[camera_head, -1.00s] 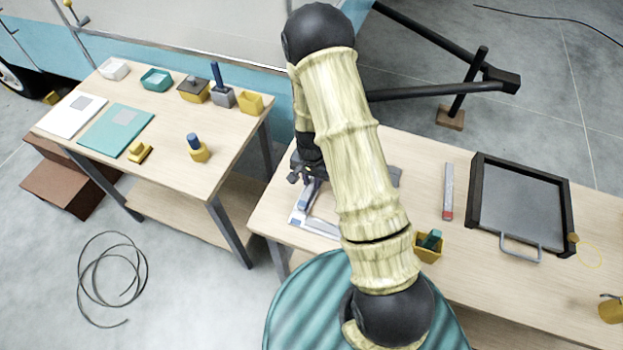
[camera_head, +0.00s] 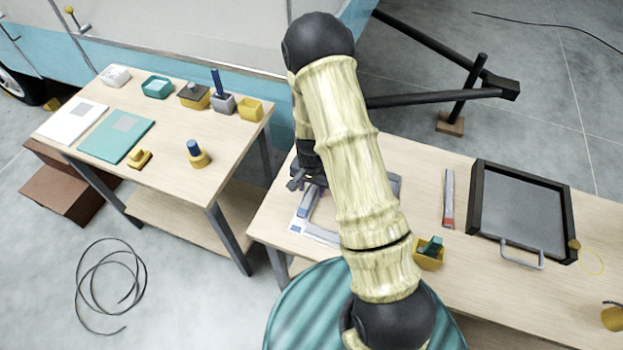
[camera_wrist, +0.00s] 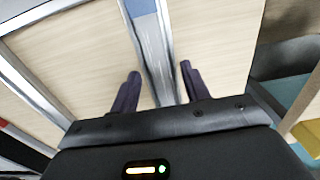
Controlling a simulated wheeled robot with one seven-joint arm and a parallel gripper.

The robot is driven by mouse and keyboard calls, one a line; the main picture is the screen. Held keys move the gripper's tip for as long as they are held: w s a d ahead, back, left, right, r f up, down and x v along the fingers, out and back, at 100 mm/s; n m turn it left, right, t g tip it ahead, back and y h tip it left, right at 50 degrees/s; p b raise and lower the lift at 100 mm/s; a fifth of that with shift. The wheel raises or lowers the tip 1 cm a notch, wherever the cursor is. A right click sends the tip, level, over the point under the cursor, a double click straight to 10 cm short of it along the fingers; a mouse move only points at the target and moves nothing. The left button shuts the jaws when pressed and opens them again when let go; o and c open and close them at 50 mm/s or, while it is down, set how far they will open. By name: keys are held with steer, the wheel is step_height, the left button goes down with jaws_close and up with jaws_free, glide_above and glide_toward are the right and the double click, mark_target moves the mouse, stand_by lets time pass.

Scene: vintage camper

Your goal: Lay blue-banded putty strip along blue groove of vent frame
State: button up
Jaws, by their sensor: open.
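The vent frame (camera_head: 320,236) lies on the right-hand table, partly hidden behind my arm. In the wrist view its pale bars (camera_wrist: 35,88) show at the left. The grey putty strip (camera_wrist: 155,55) with its blue band (camera_wrist: 140,8) appears to lie lengthwise along the frame's left bar; the blue also shows in the head view (camera_head: 302,211). I cannot tell how fully it sits in the groove. My gripper (camera_wrist: 159,70) is open, one finger on each side of the strip, with gaps between. In the head view my arm hides most of the fingers.
A red-banded strip (camera_head: 448,200) lies right of the frame. Beyond it is a dark tray (camera_head: 478,208) with a handle. A yellow cup (camera_head: 430,258) holding a green piece stands near the front edge. The left table (camera_head: 180,128) holds several small items.

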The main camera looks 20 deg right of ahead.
step_height(320, 180, up, 17)
steer(key=b, duration=0.1)
steer(key=shift+r+b, duration=0.15)
steer(key=shift+b, duration=0.15)
steer(key=shift+s, duration=0.1)
stand_by(0.5)
steer(key=s+r+n+t, duration=0.1)
steer(key=s+r+n, duration=0.1)
steer(key=s, duration=0.4)
steer(key=s+r+n+t, duration=0.1)
steer(key=s+r+n, duration=0.2)
steer(key=s+n, duration=0.2)
steer(key=shift+s+d+t, duration=0.3)
steer(key=shift+s+d, duration=0.15)
steer(key=shift+s, duration=0.55)
steer(key=shift+f, duration=0.1)
steer(key=shift+c, duration=1.1)
